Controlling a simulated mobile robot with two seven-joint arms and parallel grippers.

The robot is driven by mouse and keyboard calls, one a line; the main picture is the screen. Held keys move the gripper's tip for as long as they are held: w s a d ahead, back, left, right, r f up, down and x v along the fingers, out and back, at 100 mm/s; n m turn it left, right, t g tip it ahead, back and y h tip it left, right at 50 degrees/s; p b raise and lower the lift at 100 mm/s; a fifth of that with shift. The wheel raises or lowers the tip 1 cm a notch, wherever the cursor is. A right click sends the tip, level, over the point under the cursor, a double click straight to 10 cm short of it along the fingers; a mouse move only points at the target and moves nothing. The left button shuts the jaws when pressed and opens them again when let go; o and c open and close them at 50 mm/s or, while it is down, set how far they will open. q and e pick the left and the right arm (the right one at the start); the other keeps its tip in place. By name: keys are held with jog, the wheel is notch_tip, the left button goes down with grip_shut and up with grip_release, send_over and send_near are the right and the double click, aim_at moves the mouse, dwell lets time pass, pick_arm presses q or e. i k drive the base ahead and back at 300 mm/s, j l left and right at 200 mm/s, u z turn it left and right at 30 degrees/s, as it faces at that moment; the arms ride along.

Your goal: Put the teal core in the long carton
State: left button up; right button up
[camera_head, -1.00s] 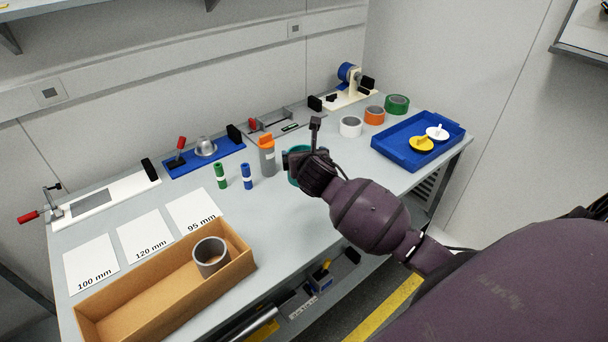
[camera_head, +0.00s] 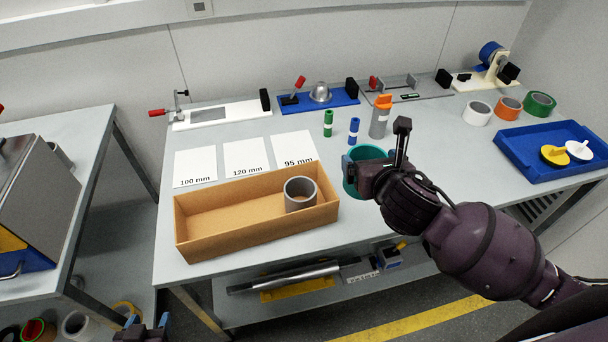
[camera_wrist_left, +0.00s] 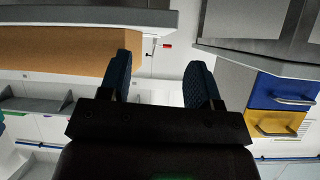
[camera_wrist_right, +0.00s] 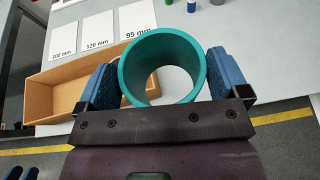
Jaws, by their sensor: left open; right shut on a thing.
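The teal core (camera_head: 351,183) is a short open ring, held by my right gripper (camera_head: 372,177) to the right of the long carton. In the right wrist view the teal core (camera_wrist_right: 140,62) sits between the two blue fingers of my right gripper (camera_wrist_right: 160,82), which are shut on it. The long carton (camera_head: 215,247) is an open brown box on the table, with a grey core (camera_head: 300,194) standing in its right end. It shows in the right wrist view too (camera_wrist_right: 52,112). My left gripper (camera_head: 142,330) is low at the bottom edge; its fingers (camera_wrist_left: 160,80) are apart and empty.
Three white cards (camera_head: 245,157) marked 100, 120 and 95 mm lie behind the carton. Green (camera_head: 328,123) and blue (camera_head: 353,130) small cylinders and a grey bottle (camera_head: 380,117) stand behind the teal core. A blue tray (camera_head: 520,172) is at right.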

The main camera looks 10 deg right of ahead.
aim_at(225, 228)
jog(key=u, duration=0.95)
jog(key=l+u, duration=0.15)
jog(key=u, duration=0.25)
jog(key=k+l+u, duration=0.1)
jog(key=u, duration=0.35)
jog(key=k+l, duration=0.25)
